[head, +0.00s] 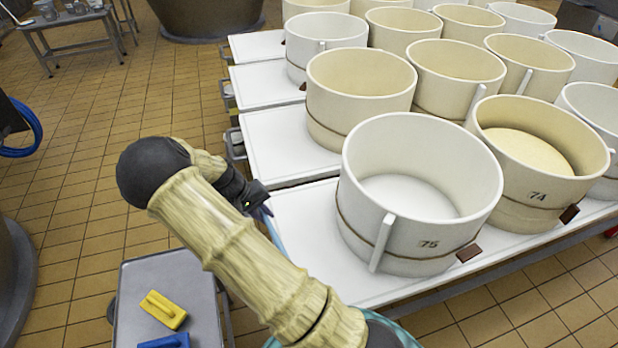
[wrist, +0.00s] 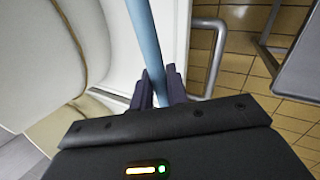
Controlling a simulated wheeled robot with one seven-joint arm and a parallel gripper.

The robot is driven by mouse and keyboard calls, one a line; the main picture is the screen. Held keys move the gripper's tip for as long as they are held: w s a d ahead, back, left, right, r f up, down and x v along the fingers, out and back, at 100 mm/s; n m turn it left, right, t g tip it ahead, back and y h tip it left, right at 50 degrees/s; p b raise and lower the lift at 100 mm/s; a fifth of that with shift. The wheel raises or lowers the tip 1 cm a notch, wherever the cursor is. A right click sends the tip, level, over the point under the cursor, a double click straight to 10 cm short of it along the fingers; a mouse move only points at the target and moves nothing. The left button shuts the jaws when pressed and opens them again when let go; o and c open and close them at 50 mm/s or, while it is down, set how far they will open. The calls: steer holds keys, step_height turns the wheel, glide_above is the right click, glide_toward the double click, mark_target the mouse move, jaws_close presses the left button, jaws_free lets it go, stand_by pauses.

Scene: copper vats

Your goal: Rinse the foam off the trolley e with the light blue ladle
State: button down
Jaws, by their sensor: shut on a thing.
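My gripper (wrist: 160,88) is shut on the light blue ladle (wrist: 146,35), around its handle. In the head view, my gripper (head: 262,208) is mostly hidden by my arm, beside the left edge of the white tables. A short piece of the light blue ladle (head: 274,234) shows just below it. The ladle's bowl cannot be made out. A grey trolley (head: 188,275) stands at the lower left with a yellow brush (head: 163,309) and a blue brush (head: 166,341) on it. No label marks any trolley as e, and I cannot make out foam.
White tables (head: 292,143) carry several round moulds, including 75 (head: 428,244) and 74 (head: 540,200). A grey side table (head: 75,45) stands at the back left. A blue hose (head: 32,130) hangs at left. Tiled floor (head: 150,105) lies clear between them. A teal curved edge (head: 405,334) shows at the bottom.

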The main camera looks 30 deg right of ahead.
steer(key=w+d+f+m, duration=0.1)
steer(key=w+d+f, duration=0.1)
steer(key=w+d, duration=0.2)
steer(key=w+d+f+m+g+b, duration=0.1)
steer(key=w+d+f, duration=0.2)
steer(key=d, duration=0.7)
steer(key=w+d+f+m+y+b, duration=0.1)
steer(key=w+d+f+m, duration=0.1)
steer(key=w+d, duration=0.4)
steer(key=shift+w+d+f+g, duration=0.1)
steer(key=shift+d+f+g, duration=0.1)
steer(key=shift+d+g, duration=0.35)
steer(key=shift+d, duration=0.1)
steer(key=shift+r, duration=0.1)
